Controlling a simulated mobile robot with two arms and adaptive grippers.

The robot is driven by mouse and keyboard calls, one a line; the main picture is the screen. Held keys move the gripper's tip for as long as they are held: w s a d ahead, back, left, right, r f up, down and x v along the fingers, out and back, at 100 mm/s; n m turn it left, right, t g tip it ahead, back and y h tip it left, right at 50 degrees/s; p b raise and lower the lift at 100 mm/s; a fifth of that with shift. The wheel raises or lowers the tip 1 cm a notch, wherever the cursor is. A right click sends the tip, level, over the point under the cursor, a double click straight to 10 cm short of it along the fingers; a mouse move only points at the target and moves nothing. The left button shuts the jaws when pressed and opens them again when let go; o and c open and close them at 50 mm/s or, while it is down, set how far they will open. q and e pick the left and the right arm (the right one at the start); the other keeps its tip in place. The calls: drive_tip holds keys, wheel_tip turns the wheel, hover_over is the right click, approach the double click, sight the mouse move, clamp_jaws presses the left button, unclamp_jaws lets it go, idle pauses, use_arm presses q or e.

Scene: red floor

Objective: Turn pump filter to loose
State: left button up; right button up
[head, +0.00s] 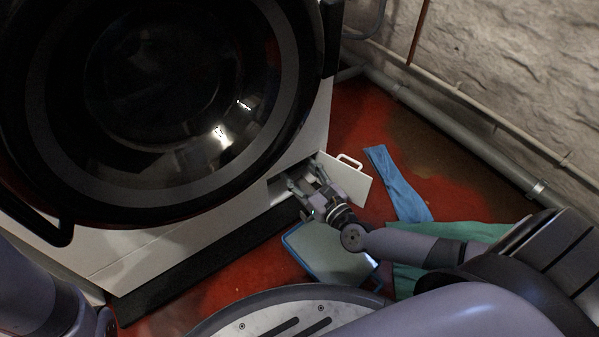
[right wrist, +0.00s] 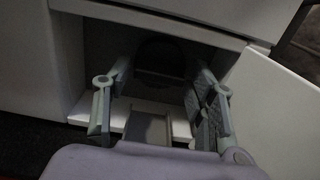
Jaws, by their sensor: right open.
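The white washing machine (head: 165,250) has a small compartment open at its lower right front, with its flap (head: 347,180) swung out to the right. In the right wrist view, the round dark pump filter (right wrist: 160,55) sits at the back of this compartment, in shadow. Its turning position cannot be told. My right gripper (head: 303,176) is at the compartment opening. In the right wrist view its two fingers (right wrist: 158,78) are spread, one on each side of the filter, with nothing between them. My left gripper is out of view.
A shallow tray (head: 325,255) with a blue rim lies on the red floor below the compartment. A blue cloth (head: 398,186) and a green cloth (head: 465,232) lie to the right. Pipes (head: 480,148) run along the stone wall. The large round door (head: 160,110) overhangs at upper left.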

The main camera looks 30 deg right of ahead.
drive_tip(key=shift+c, duration=0.6)
drive_tip(key=c, duration=0.8)
drive_tip(key=shift+o, duration=0.2)
drive_tip(key=shift+r+n+p, duration=0.15)
drive_tip(key=shift+n+p, duration=0.85)
drive_tip(key=shift+n, duration=0.3)
drive_tip(key=shift+n+p, duration=0.95)
drive_tip(key=shift+n, duration=1.35)
drive_tip(key=o, duration=0.9)
